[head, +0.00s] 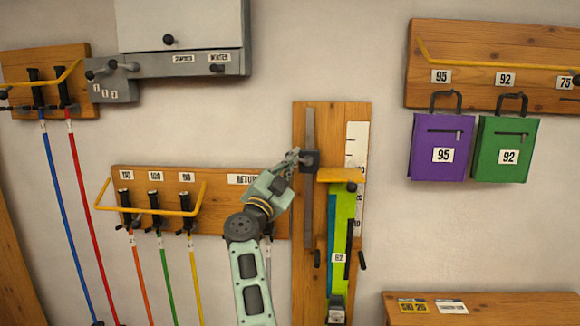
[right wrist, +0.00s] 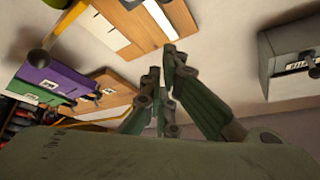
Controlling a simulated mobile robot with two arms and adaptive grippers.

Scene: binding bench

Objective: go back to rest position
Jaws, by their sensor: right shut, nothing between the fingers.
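My right arm rises from the bottom middle of the head view. Its right gripper (head: 292,160) is shut and empty, with the tips at or just in front of a dark sliding block (head: 310,161) on an upright wooden measuring board (head: 300,220). Whether they touch it I cannot tell. In the right wrist view the same gripper's fingers (right wrist: 162,88) point up, with nothing between them. My left gripper is not in view.
A wooden rack with a yellow rail (head: 150,211) holds several coloured poles left of my arm. A purple bag (head: 440,135) and a green bag (head: 505,165) hang at right. A grey cabinet (head: 180,62) is upper left. A wooden bench (head: 520,305) is lower right.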

